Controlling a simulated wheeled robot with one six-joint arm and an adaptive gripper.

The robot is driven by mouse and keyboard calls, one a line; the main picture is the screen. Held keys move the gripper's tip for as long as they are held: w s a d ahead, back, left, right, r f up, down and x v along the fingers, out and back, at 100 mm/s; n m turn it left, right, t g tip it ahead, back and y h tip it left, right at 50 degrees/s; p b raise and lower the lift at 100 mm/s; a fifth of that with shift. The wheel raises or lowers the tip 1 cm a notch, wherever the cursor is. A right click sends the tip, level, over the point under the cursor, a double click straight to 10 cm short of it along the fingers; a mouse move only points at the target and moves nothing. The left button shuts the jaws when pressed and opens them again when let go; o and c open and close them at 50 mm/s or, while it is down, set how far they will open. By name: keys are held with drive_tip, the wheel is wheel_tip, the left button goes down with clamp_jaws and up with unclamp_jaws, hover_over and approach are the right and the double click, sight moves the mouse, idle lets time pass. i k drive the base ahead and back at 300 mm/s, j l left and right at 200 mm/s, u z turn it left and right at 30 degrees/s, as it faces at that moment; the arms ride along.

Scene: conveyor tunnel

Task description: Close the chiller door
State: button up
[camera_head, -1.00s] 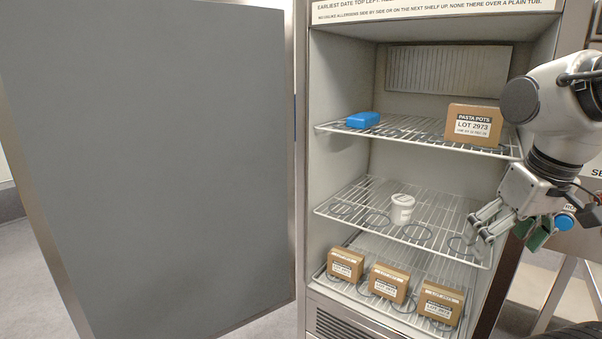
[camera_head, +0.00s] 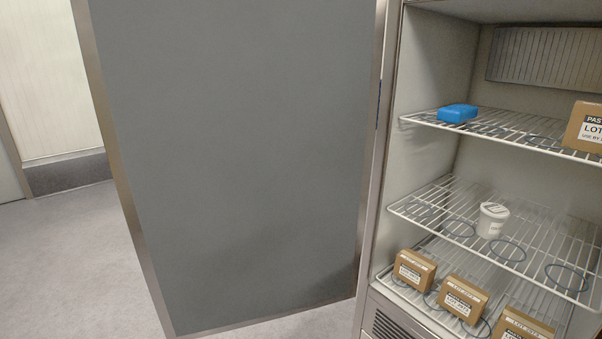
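The chiller door (camera_head: 230,160) stands wide open to the left of the chiller. It has a grey inner panel and a metal frame, and its right edge meets the chiller's left side. The chiller (camera_head: 430,110) is open at the front, with wire shelves inside. No handle shows on the door face in view. My gripper and arm are out of view.
On the shelves are a blue block (camera_head: 457,113), a pasta box (camera_head: 585,128), a white tub (camera_head: 492,220) and cardboard boxes on the bottom, one being a left box (camera_head: 414,270). Clear grey floor (camera_head: 65,250) lies left of the door.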

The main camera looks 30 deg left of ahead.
sight(238, 137)
drive_tip(key=z, duration=2.3)
drive_tip(key=k+j+z, duration=0.2)
drive_tip(key=k, duration=1.1)
drive_tip(key=k+z, duration=0.35)
drive_tip(key=k, duration=0.2)
drive_tip(key=k+l+z, duration=0.25)
drive_tip(key=k+z, duration=0.15)
drive_tip(key=k, duration=0.15)
drive_tip(key=k+z, duration=0.1)
drive_tip(key=k, duration=0.75)
drive_tip(key=k+u, duration=0.25)
drive_tip(key=u, duration=0.2)
drive_tip(key=k+j+u, duration=0.1)
drive_tip(key=k+u, duration=0.2)
drive_tip(key=u, duration=0.15)
drive_tip(key=k+j+u, duration=0.15)
drive_tip(key=u, duration=0.25)
drive_tip(key=k+u, duration=0.1)
drive_tip(key=u, duration=0.75)
drive_tip(key=j+u, duration=0.35)
drive_tip(key=j, duration=0.55)
